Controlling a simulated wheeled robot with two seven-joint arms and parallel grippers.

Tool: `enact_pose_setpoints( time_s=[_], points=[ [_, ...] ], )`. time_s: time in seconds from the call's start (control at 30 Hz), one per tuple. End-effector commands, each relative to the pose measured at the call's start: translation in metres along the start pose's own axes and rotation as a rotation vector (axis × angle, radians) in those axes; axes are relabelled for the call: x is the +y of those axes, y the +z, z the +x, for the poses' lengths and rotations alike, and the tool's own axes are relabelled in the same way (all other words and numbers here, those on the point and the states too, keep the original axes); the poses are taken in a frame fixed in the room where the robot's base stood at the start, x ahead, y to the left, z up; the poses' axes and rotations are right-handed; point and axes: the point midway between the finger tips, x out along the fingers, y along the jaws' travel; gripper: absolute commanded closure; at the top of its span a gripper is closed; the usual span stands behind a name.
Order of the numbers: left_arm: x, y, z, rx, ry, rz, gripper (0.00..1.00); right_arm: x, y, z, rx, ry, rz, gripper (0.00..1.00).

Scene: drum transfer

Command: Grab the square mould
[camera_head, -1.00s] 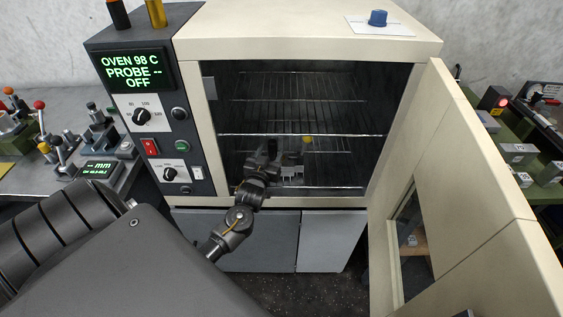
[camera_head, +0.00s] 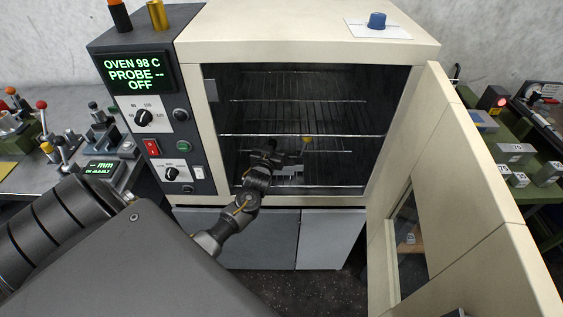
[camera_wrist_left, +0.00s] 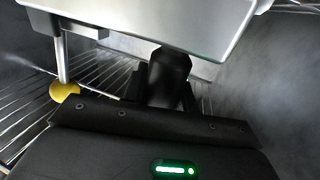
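A pale metal piece (camera_head: 291,171), which I take to be the square mould, is low inside the open oven, just right of my left gripper (camera_head: 272,156). In the left wrist view a large smooth metal block (camera_wrist_left: 160,22) fills the top, close above my dark gripper finger (camera_wrist_left: 168,80). A yellow knob (camera_head: 307,140) shows beside the metal piece; it also shows in the left wrist view (camera_wrist_left: 65,92), below a metal rod. The gripper's fingertips are hidden, so I cannot tell whether they touch the metal. My right gripper is not in view.
The oven (camera_head: 310,25) has wire racks (camera_head: 300,88) above and around my left gripper. Its door (camera_head: 455,190) stands open at the right. The control panel (camera_head: 150,110) is left of the opening. Side benches hold several small tools and blocks.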

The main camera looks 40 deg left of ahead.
Motion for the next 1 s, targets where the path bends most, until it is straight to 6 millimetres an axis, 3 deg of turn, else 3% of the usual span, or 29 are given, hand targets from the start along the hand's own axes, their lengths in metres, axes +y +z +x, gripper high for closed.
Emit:
enact_pose_setpoints(
  time_s=[0.03,0.17,1.0],
  points=[
    [0.0,0.0001,-0.0001,0.0,0.0,0.0,0.84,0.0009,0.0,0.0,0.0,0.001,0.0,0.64],
    [0.0001,0.0002,-0.0002,0.0,0.0,0.0,1.0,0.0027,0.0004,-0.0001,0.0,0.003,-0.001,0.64],
    [0.0001,0.0004,-0.0003,-0.001,0.0,0.0,1.0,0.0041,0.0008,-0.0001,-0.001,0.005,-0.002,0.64]
  ],
)
